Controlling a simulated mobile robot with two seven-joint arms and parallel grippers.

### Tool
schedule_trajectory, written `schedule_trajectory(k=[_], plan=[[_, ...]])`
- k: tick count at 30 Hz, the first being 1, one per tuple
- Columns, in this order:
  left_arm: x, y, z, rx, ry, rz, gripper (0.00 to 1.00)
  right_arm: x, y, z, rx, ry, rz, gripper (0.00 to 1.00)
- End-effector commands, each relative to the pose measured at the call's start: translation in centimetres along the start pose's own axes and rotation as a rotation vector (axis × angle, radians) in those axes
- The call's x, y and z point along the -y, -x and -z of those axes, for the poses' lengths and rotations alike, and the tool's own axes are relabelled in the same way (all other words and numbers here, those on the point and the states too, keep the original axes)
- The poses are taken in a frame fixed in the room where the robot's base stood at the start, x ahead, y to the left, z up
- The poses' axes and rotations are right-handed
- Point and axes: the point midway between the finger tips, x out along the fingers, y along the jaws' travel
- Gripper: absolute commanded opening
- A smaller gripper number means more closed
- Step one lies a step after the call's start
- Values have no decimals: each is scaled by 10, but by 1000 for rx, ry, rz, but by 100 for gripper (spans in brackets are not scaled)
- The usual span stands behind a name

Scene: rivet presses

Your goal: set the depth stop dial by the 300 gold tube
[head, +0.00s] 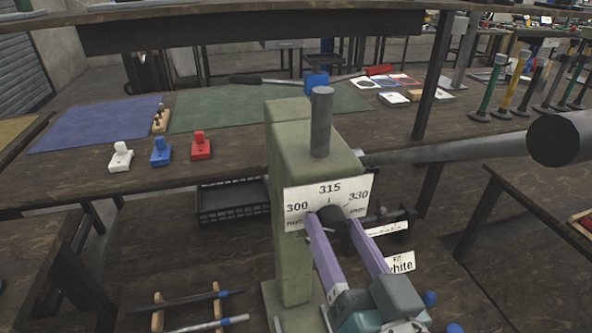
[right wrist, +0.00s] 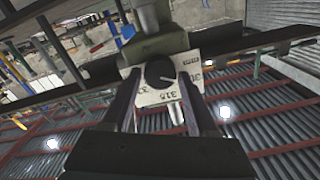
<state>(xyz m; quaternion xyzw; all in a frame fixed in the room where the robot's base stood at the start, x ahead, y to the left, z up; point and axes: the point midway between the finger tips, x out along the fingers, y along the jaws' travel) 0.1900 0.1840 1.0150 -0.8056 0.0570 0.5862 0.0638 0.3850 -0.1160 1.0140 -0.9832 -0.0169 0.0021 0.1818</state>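The depth stop dial is a black round knob (head: 334,216) on a white plate (head: 298,196) on the green press (head: 292,150). The plate reads 300, 315 and 330 from left to right, with small words too blurred to read. My right gripper (head: 332,222) has its two purple fingers on either side of the knob. In the right wrist view the knob (right wrist: 158,74) sits between the fingers, with gaps showing, and the plate is upside down. A pale pointer line on the knob slants to the lower right there, seemingly between 315 and 300. No gold tube is recognisable. My left gripper is out of view.
Dark rods with blue ends (head: 195,301) lie on a wooden rack at the lower left. A black tray (head: 232,200) is behind the press. White, blue and red blocks (head: 160,152) stand on the back bench. A grey lever (head: 450,149) sticks out right.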

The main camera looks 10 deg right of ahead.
Motion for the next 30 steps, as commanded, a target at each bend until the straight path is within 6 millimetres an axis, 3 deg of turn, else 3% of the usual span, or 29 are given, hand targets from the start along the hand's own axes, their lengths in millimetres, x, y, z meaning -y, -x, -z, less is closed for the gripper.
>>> schedule_trajectory(k=[5, 14, 30], plan=[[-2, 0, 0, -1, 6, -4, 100, 0, 0, 0, 1, -1, 0, 80], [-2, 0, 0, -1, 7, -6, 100, 0, 4, -1, 3, -1, -1, 80], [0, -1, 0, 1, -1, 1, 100, 0, 93, -1, 2, -1, 0, 80]])
